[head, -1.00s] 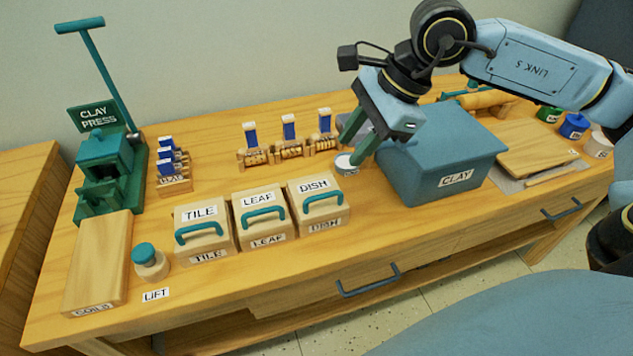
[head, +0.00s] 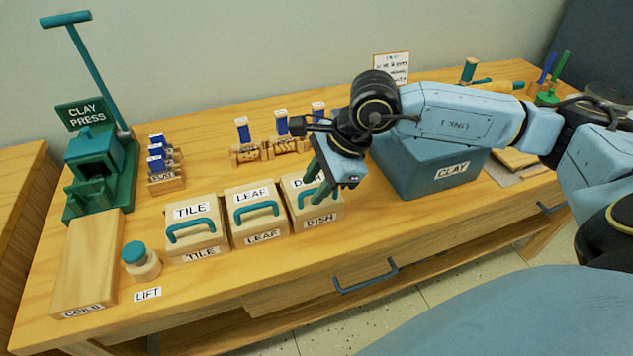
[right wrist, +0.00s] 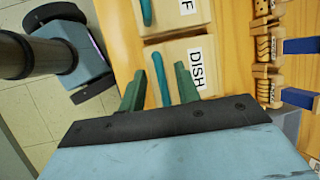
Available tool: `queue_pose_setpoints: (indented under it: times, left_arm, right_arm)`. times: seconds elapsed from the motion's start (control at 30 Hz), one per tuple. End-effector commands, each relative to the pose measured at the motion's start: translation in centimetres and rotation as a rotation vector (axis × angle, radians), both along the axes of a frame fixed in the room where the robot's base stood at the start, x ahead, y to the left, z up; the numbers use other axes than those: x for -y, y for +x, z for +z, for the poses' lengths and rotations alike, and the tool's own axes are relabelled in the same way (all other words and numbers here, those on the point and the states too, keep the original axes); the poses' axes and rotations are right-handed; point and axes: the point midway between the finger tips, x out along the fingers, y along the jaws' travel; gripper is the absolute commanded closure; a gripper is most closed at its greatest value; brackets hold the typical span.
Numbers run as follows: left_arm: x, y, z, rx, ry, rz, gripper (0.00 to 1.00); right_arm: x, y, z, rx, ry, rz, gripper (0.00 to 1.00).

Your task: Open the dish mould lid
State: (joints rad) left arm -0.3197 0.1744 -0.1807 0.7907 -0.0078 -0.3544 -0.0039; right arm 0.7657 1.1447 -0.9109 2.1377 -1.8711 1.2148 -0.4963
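The dish mould (head: 335,211) is a pale wooden block marked DISH at the right end of a row of three, with its lid closed. It also shows in the right wrist view (right wrist: 177,53). Its teal bar handle (right wrist: 158,70) is partly hidden in the head view by my right gripper (head: 316,187). The right gripper (right wrist: 158,88) is open, with its green fingers on either side of the handle in the wrist view. I cannot tell whether they touch it or how far above it they are. My left gripper is not in view.
The leaf mould (head: 258,223) stands close beside the dish mould, then the tile mould (head: 197,236). The blue clay box (head: 425,175) is close on the right. Small stamp racks (head: 285,146) stand behind. The table front (head: 300,248) is clear.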

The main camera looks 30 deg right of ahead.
Motion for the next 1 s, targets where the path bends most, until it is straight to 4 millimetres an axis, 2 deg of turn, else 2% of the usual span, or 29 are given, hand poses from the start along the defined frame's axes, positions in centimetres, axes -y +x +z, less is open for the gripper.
queue_pose_setpoints:
  times: [0.2,0.4,0.47,0.9,1.0]
  left_arm:
    - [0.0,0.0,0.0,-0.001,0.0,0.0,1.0]
    - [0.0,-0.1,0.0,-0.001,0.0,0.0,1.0]
    - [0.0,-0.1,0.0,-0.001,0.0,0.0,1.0]
    - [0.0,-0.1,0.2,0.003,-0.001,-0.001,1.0]
    - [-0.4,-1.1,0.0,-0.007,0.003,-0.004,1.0]
  right_arm:
    - [0.0,0.0,0.0,0.0,0.0,0.0,0.69]
    - [0.0,0.0,0.0,0.0,0.0,0.0,0.95]
    - [0.0,0.0,0.0,0.0,0.0,0.0,1.0]
    - [0.1,0.1,0.2,-0.011,0.003,-0.001,1.0]
    - [0.2,0.2,0.5,-0.033,0.007,-0.003,1.0]
